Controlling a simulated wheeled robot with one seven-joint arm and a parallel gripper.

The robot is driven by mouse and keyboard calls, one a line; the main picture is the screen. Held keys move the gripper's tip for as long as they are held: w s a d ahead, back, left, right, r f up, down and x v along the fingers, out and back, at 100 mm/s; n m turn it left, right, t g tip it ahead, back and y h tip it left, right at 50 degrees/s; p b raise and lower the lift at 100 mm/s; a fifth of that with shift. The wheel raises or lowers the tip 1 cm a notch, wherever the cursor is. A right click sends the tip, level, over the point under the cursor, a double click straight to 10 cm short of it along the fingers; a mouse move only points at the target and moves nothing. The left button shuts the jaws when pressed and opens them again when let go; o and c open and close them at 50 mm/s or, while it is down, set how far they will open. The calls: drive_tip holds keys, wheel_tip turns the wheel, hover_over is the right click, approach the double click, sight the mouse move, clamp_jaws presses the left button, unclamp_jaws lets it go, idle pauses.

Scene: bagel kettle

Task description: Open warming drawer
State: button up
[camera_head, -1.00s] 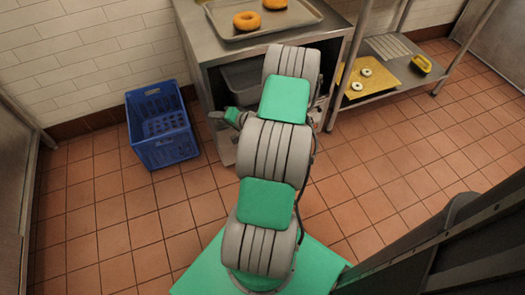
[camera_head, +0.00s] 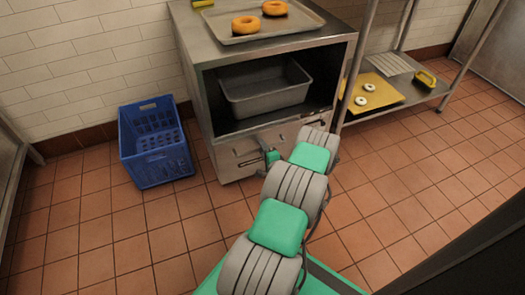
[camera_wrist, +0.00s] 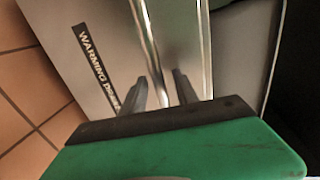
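The warming drawer (camera_head: 231,163) is the grey metal front low in the steel cabinet, below an open compartment. It looks shut in the head view. In the wrist view the drawer front (camera_wrist: 88,88) carries a dark "WARMING DRAWER" label, partly hidden by my gripper. A shiny metal bar, which looks like the handle (camera_wrist: 146,32), runs between my two fingers. My gripper (camera_wrist: 160,75) is open, its fingers apart on either side of the bar. I cannot tell if they touch it. In the head view my gripper (camera_head: 268,158) is at the drawer front, partly hidden by my arm.
A grey pan (camera_head: 265,92) sits in the open compartment. A tray (camera_head: 237,40) with two bagels lies on the cabinet top. A blue crate (camera_head: 155,145) stands left of the cabinet. A low shelf (camera_head: 420,95) is at right. Tiled floor before the cabinet is clear.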

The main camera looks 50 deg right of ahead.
drive_tip(key=shift+c, duration=0.5)
clamp_jaws()
drive_tip(key=shift+w+a, duration=0.1)
idle(0.8)
